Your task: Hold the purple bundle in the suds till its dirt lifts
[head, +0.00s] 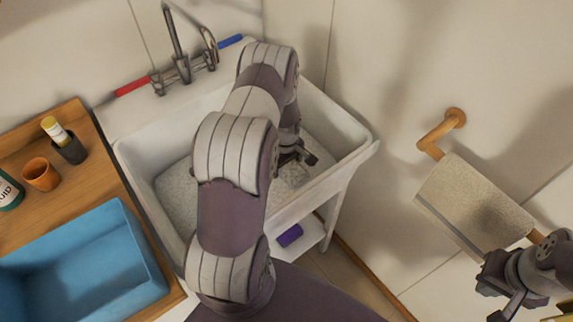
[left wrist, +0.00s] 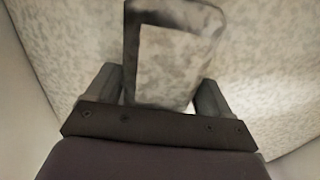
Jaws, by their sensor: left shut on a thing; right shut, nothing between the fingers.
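My left arm reaches into the white sink (head: 345,165), which holds pale speckled suds (head: 180,188). My left gripper (head: 300,155) is low in the sink, at the suds. In the left wrist view its fingers (left wrist: 165,95) are shut on a block-like thing (left wrist: 178,58) with a pale speckled face and dark edges. No purple shows on it, so I cannot tell if it is the purple bundle. A small purple thing (head: 289,236) lies on the shelf under the sink. My right gripper (head: 505,292) is shut and empty at the lower right.
A tap (head: 182,68) with red and blue handles stands behind the sink. A blue tub (head: 95,255), an orange cup (head: 41,174) and a dark cup (head: 70,150) are on the wooden counter at left. A towel (head: 475,205) hangs on a wall rail near my right gripper.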

